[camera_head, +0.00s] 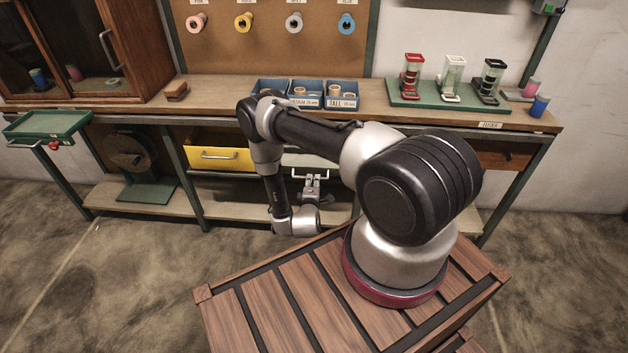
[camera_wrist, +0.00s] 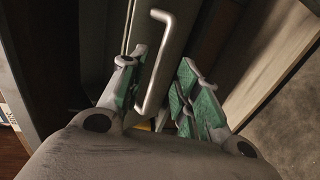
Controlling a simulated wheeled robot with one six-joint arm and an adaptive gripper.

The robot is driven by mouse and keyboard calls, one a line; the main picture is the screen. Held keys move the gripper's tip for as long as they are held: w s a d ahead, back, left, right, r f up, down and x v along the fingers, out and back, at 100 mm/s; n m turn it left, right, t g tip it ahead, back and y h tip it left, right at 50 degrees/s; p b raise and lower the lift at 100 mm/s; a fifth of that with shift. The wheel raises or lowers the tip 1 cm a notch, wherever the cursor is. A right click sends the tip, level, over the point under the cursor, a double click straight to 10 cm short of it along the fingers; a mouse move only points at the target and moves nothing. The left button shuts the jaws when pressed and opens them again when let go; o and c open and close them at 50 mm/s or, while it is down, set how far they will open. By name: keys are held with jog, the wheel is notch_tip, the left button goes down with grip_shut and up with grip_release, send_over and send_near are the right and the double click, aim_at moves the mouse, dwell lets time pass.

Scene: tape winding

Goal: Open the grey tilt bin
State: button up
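The grey tilt bin (camera_head: 298,160) sits under the workbench, just right of the yellow bin, and my arm partly hides it. Its front looks shut. In the wrist view its pale bar handle (camera_wrist: 168,60) runs lengthwise between my fingers, in front of the grey bin front (camera_wrist: 190,22). My gripper (camera_head: 313,188) is in front of the bin at handle height. In the wrist view my gripper (camera_wrist: 160,88) is open, with green pads on either side of the handle. I cannot tell whether either pad touches it.
The yellow bin (camera_head: 220,157) is beside the grey one. The workbench top (camera_head: 215,92) overhangs both, and a lower shelf (camera_head: 235,208) runs beneath. A green tray (camera_head: 47,125) and a dark wheel stand (camera_head: 140,165) are at the left. Open floor (camera_head: 130,270) lies in front.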

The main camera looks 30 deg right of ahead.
jog(key=v, duration=0.7)
jog(key=shift+s+a, duration=0.2)
jog(key=shift+s, duration=0.1)
jog(key=shift+r, duration=0.1)
